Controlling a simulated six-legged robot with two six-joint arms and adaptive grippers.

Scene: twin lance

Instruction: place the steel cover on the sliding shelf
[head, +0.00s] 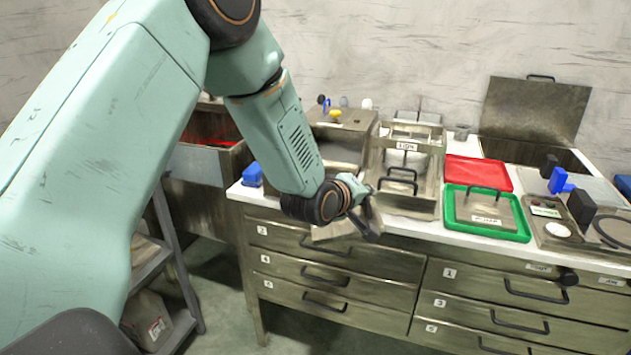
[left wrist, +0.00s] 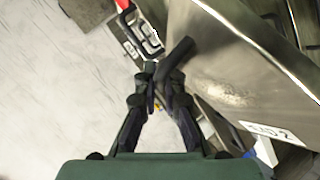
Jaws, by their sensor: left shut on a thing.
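My left gripper (head: 368,232) is at the front edge of the white bench top, left of centre. In the left wrist view the fingers (left wrist: 158,88) are closed on a dark bar handle (left wrist: 176,58). A broad grey steel sheet with a white label, which I take for the steel cover (left wrist: 235,65), lies beside this handle. In the head view parts of the cover (head: 335,231) show behind the gripper, tilted; the wrist hides the rest. A steel frame with handles and a label (head: 410,207) stands just behind it; I cannot tell whether this is the sliding shelf. My right gripper is not in view.
A green tray (head: 512,235) with a handled steel plate (head: 488,212) and a red tray (head: 478,173) lie to the right. A steel lid (head: 535,110) stands upright at the back. Drawers with protruding handles (head: 325,278) lie below. A blue object (head: 252,174) sits at the left end.

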